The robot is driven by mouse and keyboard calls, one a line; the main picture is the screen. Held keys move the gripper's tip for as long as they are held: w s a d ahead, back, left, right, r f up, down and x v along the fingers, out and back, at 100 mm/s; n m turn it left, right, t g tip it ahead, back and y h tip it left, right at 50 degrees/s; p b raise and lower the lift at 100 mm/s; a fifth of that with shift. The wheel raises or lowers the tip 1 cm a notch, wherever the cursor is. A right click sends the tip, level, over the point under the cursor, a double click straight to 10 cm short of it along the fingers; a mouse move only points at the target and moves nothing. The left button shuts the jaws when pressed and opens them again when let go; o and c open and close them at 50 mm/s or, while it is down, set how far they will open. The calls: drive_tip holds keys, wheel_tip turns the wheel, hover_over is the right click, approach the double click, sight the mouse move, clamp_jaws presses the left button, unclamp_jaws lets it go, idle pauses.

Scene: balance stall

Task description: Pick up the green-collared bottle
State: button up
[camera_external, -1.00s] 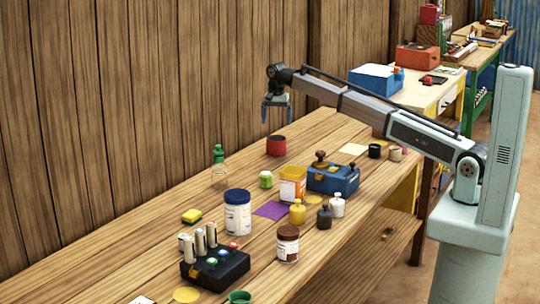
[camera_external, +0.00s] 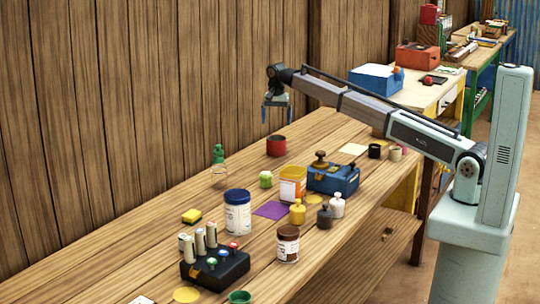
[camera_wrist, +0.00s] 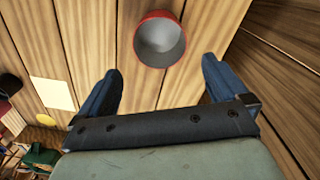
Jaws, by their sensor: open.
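The bottle with the green collar (camera_external: 219,172) stands upright near the wall side of the table in the external view. Its lower part is clear and its top is green. My gripper (camera_external: 276,116) hangs above the far part of the table, to the right of the bottle and apart from it. Its fingers point down and are open and empty. In the wrist view my gripper (camera_wrist: 160,88) shows two blue fingers spread wide. The bottle is not in the wrist view.
A red cup (camera_external: 276,146) stands below my gripper; it also shows in the wrist view (camera_wrist: 160,40). The wooden wall (camera_external: 150,100) runs behind.

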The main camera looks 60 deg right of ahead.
drive_tip(key=shift+c, duration=0.8)
